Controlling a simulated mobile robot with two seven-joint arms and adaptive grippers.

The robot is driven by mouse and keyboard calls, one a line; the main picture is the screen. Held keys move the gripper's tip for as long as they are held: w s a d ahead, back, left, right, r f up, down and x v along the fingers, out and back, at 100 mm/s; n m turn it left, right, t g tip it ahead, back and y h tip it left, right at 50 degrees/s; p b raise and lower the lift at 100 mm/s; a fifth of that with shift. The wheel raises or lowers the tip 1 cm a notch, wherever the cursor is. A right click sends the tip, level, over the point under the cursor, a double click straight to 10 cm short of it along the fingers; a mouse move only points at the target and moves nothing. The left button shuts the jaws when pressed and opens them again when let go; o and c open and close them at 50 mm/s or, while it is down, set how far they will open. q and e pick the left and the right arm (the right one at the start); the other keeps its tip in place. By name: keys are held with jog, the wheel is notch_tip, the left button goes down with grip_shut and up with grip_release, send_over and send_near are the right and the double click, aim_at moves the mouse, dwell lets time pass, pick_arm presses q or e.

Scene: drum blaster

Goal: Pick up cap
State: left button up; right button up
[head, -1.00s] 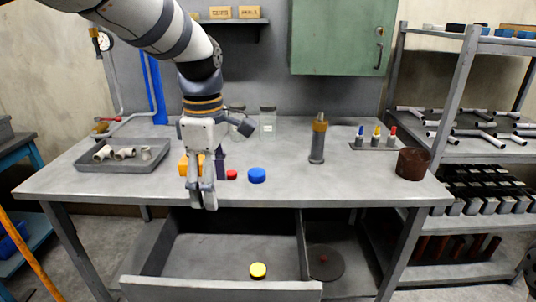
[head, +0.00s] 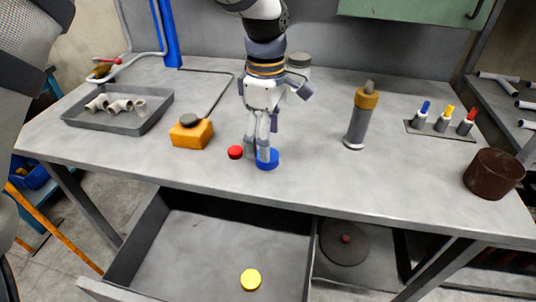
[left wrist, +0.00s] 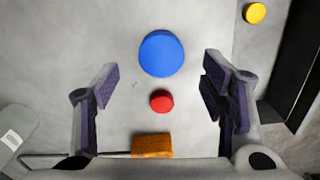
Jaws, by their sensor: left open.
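A large blue cap (head: 268,159) and a smaller red cap (head: 235,152) sit on the grey workbench (head: 330,185) near its front edge. A yellow cap (head: 250,279) lies in the open drawer below. My left gripper (head: 257,157) points down over the bench, with its fingertips partly in front of the blue cap in the head view. In the left wrist view the open, empty jaws stand wide apart, with the blue cap (left wrist: 161,54) and the red cap (left wrist: 161,100) between their lines. The yellow cap (left wrist: 255,13) shows at the upper right. The right gripper is not visible.
An orange block with a dark knob (head: 191,132) stands left of the caps. A grey tray of pipe fittings (head: 160,105) is further left. A grey-and-orange cylinder (head: 358,120), small coloured tubes (head: 441,124) and a brown can (head: 493,174) stand to the right.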

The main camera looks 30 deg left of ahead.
pick_arm(q)
notch_tip(320, 180, down, 4)
jog(key=shift+s+d+r, duration=0.15)
jog(key=c, duration=1)
